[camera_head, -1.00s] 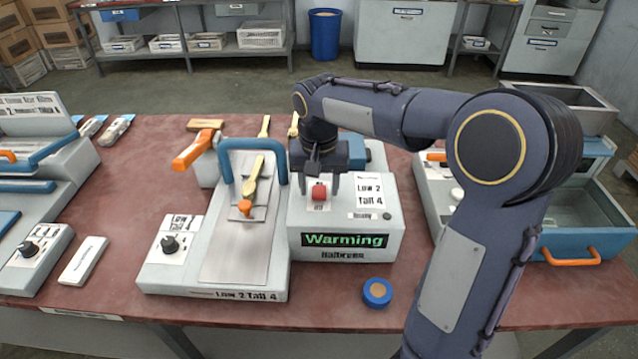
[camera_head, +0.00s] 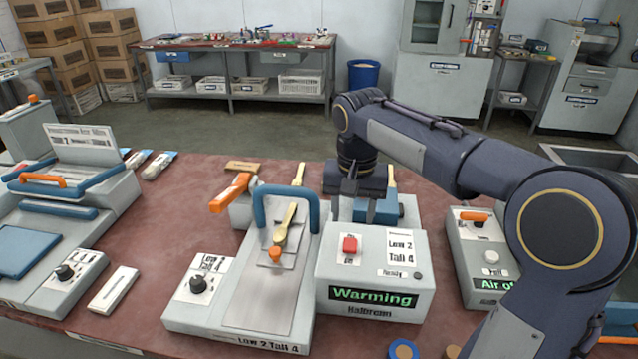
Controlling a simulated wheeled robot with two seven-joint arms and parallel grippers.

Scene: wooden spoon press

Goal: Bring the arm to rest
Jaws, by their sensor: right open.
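My right gripper (camera_head: 352,200) is open and empty, fingers pointing down, behind the heater box with the red button. The red button (camera_head: 349,245) sits on the grey control box (camera_head: 375,288), whose display reads "Warming"; the gripper is apart from it. Left of the box stands the spoon press (camera_head: 258,312) with a blue handle (camera_head: 287,190) and a wooden spoon (camera_head: 285,227) lying on its plate. My left gripper is not in view.
A blue round roll (camera_head: 403,349) lies at the front edge. On the left are a blue-handled machine (camera_head: 65,215) and a white block (camera_head: 115,288). A second machine (camera_head: 478,250) stands at right, partly behind my arm. Bare red table (camera_head: 190,200) shows between the left machine and the press.

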